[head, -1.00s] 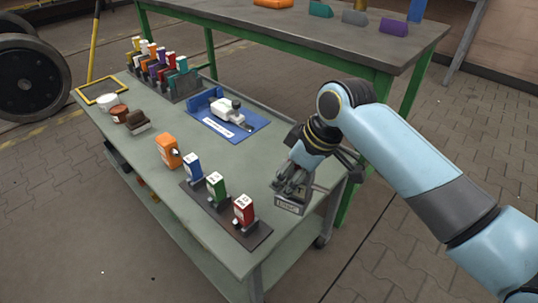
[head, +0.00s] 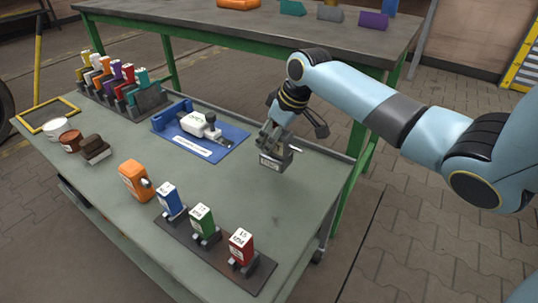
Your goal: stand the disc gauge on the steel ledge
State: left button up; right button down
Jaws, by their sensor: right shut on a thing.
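My right gripper (head: 272,143) is shut on a small dark grey block with a white label, which I take to be the disc gauge (head: 271,161). A short bright pin shows at the block's right side. The gripper hides its upper part. It is over the right part of the green table top (head: 300,195), right of the blue mat, and seems a little above the surface. The steel ledge may be the dark strip (head: 222,257) at the table's front, which carries blue, green and red labelled blocks; I cannot tell for sure. My left gripper is not in view.
A white tool (head: 197,126) lies on the blue mat (head: 233,148). An orange block (head: 133,181) stands left of the strip. A dark rack (head: 150,103) of coloured blocks stands at the back left. Small round pots and a yellow frame (head: 48,113) are far left. The table's right part is clear.

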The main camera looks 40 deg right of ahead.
jog(key=shift+w+d+f, duration=0.2)
jog(key=shift+w+f, duration=0.05)
jog(key=shift+w, duration=0.2)
jog(key=shift+w+d+f, duration=0.15)
jog(key=shift+w+f, duration=0.05)
jog(key=shift+w, duration=0.25)
jog(key=shift+w+f+b, duration=0.1)
jog(key=shift+b, duration=0.2)
notch_tip(320, 180, down, 3)
jog(key=shift+f+b, duration=0.1)
jog(key=shift+b, duration=0.5)
jog(key=shift+f, duration=0.35)
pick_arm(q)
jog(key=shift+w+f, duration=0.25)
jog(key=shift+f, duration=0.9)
pick_arm(e)
jog(key=c, duration=1.1)
grip_release()
jog(key=shift+f, duration=0.1)
jog(key=o, duration=0.4)
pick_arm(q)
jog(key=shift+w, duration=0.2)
